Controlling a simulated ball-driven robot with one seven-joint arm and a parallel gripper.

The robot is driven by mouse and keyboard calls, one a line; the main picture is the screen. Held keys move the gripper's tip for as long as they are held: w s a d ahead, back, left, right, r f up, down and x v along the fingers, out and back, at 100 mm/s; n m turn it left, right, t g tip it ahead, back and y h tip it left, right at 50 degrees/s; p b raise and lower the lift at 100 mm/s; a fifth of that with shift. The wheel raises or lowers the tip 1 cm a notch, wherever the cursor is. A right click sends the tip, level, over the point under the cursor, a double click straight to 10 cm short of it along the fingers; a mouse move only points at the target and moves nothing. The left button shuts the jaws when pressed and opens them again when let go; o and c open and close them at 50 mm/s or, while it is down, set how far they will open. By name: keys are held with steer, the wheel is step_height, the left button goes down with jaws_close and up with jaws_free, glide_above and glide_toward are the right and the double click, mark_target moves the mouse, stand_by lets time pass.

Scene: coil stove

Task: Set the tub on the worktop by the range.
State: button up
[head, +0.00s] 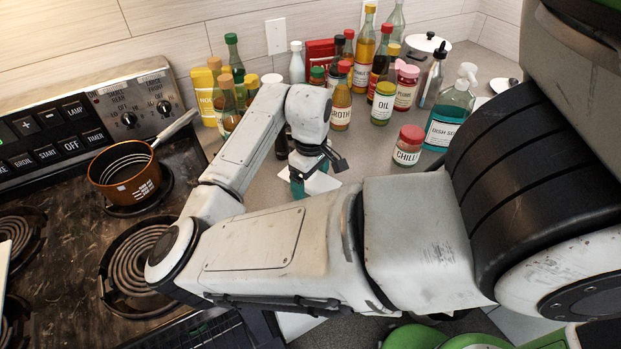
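My gripper (314,168) points down over the grey worktop (367,165) to the right of the range (75,240). A white, flat-looking thing (321,184) shows just under and beside the fingers, with a teal patch at its left. My wrist and forearm hide most of it. I cannot tell if it is the tub, or if the fingers touch it. The finger gap is too small and covered to read. No other thing is clearly a tub.
A copper saucepan (127,172) sits on a back burner. Several bottles and jars crowd the back of the worktop. A chili jar (408,146) and a dish soap bottle (447,119) stand right of my gripper. A lidded white pot (428,43) is at the back right.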

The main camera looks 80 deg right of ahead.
steer(key=shift+o, duration=1)
step_height(320, 180, up, 12)
steer(key=shift+r, duration=0.25)
